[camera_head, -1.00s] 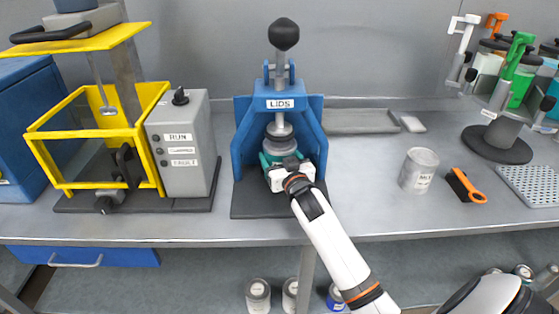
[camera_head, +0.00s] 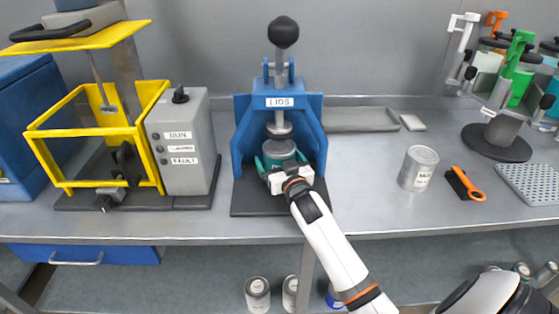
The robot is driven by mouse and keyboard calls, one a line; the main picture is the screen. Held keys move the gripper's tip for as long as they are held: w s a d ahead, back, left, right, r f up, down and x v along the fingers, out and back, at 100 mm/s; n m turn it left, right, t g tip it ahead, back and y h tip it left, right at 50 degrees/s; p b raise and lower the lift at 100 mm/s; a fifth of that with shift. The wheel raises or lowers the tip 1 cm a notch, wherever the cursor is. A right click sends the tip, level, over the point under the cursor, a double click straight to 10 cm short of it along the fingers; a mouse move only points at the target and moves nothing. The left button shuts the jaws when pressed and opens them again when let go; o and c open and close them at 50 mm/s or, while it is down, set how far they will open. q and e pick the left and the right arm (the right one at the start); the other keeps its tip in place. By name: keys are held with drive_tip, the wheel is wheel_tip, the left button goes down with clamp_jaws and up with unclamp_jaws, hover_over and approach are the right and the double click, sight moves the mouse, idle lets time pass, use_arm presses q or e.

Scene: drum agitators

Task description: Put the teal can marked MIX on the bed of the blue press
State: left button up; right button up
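The teal can (camera_head: 279,164) with a grey lid stands upright inside the blue press (camera_head: 241,140), below its round ram (camera_head: 279,130) with a small gap between. It appears to be on the dark bed (camera_head: 250,198). Its MIX mark is hidden behind my gripper. My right gripper (camera_head: 281,162) reaches in from the front, its teal fingers at either side of the can and looking spread slightly apart from it. My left gripper is not in view.
A yellow cage machine (camera_head: 100,185) with a grey control box (camera_head: 182,145) stands left of the press. A shallow grey tray (camera_head: 361,120) lies behind.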

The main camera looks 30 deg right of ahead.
drive_tip(key=shift+r, duration=0.15)
drive_tip(key=shift+s+a, duration=0.1)
drive_tip(key=shift+s, duration=0.25)
drive_tip(key=b+v, duration=0.1)
drive_tip(key=v, duration=1)
drive_tip(key=shift+s+a, duration=0.1)
drive_tip(key=shift+s, duration=0.05)
